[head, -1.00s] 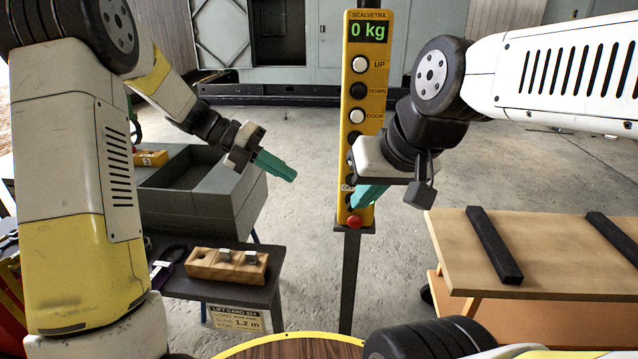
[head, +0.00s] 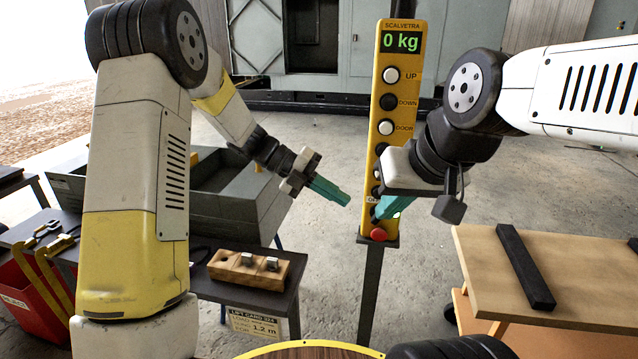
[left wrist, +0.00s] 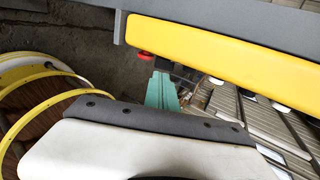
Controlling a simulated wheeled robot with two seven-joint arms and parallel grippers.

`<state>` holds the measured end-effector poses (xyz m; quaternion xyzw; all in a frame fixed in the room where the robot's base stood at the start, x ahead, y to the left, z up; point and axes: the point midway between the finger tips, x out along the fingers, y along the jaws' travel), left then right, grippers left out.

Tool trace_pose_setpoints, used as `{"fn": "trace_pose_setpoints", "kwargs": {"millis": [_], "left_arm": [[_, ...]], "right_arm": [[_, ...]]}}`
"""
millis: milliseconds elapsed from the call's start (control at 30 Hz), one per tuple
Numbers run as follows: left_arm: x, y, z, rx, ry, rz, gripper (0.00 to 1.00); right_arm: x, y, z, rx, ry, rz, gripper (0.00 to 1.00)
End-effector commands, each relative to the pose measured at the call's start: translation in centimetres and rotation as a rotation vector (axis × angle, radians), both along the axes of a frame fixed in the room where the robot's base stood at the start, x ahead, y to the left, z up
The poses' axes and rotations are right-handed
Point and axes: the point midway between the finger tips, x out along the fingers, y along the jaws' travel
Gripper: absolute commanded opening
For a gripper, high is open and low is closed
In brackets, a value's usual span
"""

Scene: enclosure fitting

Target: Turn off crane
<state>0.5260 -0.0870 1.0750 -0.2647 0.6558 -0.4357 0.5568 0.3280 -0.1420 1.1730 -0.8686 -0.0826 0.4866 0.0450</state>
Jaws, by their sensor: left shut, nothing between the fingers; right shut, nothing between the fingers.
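A yellow crane control panel (head: 383,150) stands upright on a post in the head view. Its green display (head: 401,42) reads 0 kg. Below it are round buttons labelled UP, DOWN and DOOR, lower buttons partly hidden by my right gripper, and a red button (head: 378,234) at the bottom. My right gripper (head: 384,214) is shut and empty at the panel's lower part, just above the red button; contact cannot be told. My left gripper (head: 347,203) is shut and empty, a little left of the panel. The left wrist view shows the panel's yellow side (left wrist: 230,50) and the red button (left wrist: 146,56).
A wooden block with metal pieces (head: 248,268) lies on a dark table at left, near a grey bin (head: 230,205). A red crate (head: 30,300) is at far left. A wooden bench (head: 480,250) with a black bar (head: 524,265) stands at right. Open floor lies behind the panel.

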Motion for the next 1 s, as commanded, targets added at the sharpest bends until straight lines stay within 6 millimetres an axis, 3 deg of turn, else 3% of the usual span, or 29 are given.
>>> {"fn": "trace_pose_setpoints", "kwargs": {"millis": [200,400,1000], "left_arm": [[-1.1,-3.6,-2.1,0.0,0.001,-0.003,0.0],[-1.5,-5.2,-3.2,0.001,0.001,0.0,0.0],[-1.6,-5.5,-3.5,-0.015,0.005,0.001,0.0]], "right_arm": [[0.0,0.0,0.0,0.0,0.0,0.0,0.0],[0.0,0.0,0.0,0.0,0.0,0.0,0.0],[0.0,0.0,0.0,0.0,0.0,0.0,0.0]]}}
